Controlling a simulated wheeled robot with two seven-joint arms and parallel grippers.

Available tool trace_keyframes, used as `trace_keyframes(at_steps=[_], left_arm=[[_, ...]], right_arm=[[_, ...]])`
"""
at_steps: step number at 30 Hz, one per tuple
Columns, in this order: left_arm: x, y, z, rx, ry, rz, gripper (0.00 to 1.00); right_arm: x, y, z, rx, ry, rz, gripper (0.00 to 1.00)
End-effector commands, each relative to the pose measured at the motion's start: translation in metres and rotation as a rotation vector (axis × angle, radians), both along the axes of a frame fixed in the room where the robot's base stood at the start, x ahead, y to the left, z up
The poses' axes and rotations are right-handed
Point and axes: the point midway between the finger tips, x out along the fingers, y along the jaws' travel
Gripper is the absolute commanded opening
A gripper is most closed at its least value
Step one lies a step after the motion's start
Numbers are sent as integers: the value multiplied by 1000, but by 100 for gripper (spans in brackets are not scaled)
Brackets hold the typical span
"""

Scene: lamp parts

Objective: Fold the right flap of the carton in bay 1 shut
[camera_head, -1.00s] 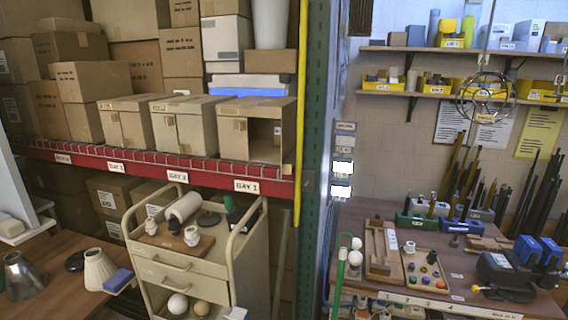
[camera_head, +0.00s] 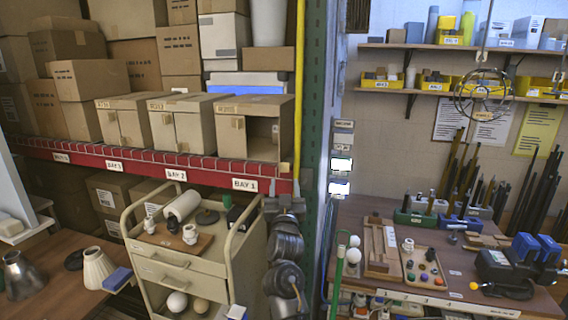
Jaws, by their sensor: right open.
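The carton in bay 1 (camera_head: 233,135) stands on the red-edged shelf above the label BAY 1. Its front is partly open, and the dark inside shows on the right half. The left half of the front is covered by cardboard. Its right flap (camera_head: 287,140) stands out at the right edge of the opening. My right gripper (camera_head: 285,206) is below the shelf edge, near the green post, pointing up. It is open, empty and apart from the carton. My left gripper is not in view.
A cream cart (camera_head: 190,260) with lamp parts stands below the shelf, left of my right arm. A yellow pole (camera_head: 300,90) and a green post (camera_head: 319,120) rise just right of the carton. Two more cartons (camera_head: 180,125) stand to its left.

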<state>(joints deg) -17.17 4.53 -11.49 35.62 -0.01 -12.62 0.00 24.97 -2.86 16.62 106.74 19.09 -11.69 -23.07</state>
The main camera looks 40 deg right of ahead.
Motion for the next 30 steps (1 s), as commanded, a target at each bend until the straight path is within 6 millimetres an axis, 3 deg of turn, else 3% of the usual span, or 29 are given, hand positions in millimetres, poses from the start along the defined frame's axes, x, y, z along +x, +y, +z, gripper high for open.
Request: trace_keyframes(at_steps=[16,30], left_arm=[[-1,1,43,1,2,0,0],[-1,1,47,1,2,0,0]], right_arm=[[64,-52,38,0,2,1,51],[74,-61,40,0,0,1,51]])
